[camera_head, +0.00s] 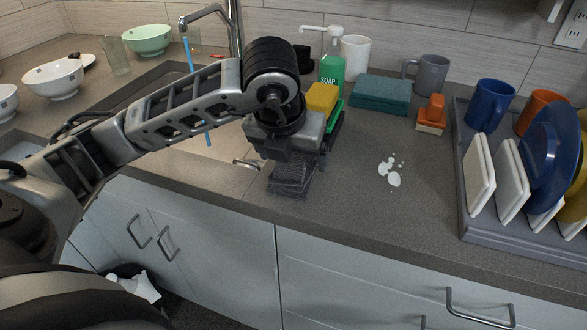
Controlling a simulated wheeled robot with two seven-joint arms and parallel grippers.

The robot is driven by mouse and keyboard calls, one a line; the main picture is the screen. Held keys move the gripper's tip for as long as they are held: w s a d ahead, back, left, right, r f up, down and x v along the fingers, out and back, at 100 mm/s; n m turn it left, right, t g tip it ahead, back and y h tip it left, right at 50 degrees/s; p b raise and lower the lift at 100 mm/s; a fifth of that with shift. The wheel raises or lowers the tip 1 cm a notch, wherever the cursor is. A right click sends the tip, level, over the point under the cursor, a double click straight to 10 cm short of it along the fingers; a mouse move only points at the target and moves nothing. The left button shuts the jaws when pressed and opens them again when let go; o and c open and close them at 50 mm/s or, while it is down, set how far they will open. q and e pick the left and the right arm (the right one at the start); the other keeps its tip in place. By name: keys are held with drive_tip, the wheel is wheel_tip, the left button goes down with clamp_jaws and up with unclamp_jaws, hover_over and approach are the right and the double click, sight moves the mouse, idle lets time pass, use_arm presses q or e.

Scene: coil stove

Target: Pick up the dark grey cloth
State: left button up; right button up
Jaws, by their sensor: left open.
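The dark grey cloth (289,186) appears as a small dark, folded-looking patch on the counter near its front edge, just right of the sink. My left gripper (295,165) is directly over it, pointing down, and hides much of it. The jaws are open. Fingertips and cloth are similarly dark, so I cannot tell whether they touch. My right gripper is not in view.
Behind my left gripper stand a yellow sponge (322,97) and a green soap bottle (332,66). White spots (391,174) mark otherwise clear counter.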

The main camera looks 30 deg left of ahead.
sight(294, 163)
use_arm(q)
drive_tip(key=x, duration=0.3)
drive_tip(key=shift+f, duration=0.1)
drive_tip(key=shift+f+b, duration=0.2)
drive_tip(key=shift+b, duration=0.2)
idle(0.4)
drive_tip(key=c, duration=1.1)
